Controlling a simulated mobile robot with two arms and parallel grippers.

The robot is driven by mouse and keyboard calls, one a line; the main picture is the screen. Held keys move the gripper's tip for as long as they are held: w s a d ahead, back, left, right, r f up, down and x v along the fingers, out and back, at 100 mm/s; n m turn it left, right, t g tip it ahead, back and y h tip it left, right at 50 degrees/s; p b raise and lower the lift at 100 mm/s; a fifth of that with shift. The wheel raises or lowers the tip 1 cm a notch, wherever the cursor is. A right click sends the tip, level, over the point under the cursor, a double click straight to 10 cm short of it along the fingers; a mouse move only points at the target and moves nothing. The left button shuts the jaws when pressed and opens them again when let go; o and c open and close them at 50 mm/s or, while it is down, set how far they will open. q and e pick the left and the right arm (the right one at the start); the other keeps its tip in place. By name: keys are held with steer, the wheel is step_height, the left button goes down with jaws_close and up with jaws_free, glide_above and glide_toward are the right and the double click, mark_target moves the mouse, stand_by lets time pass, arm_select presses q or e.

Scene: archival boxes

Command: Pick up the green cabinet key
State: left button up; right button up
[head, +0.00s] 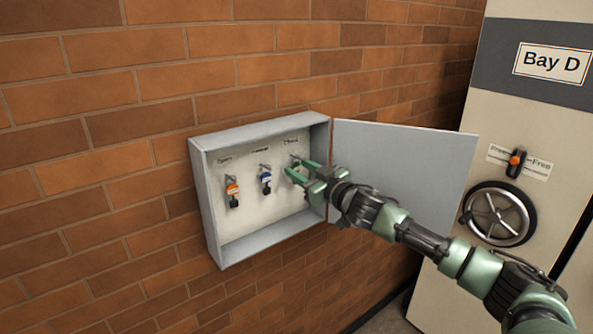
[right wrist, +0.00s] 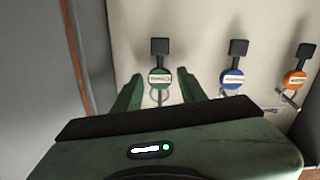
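The green cabinet key (right wrist: 160,77) has a round green tag with a white label and a black head. In the right wrist view it hangs from a hook between the two fingers of my right gripper (head: 299,171), with gaps on both sides. The fingers are open and reach into the grey wall cabinet (head: 223,258), at its rightmost hook. In the head view the gripper mostly hides this key. My left gripper is not in view.
A blue-tagged key (head: 265,177) and an orange-tagged key (head: 232,189) hang left of the gripper. The open cabinet door (head: 420,165) stands to the right, close to my right arm. A Bay D shelf unit (head: 465,135) with a handwheel (head: 498,216) is farther right.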

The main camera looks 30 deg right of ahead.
jaws_close()
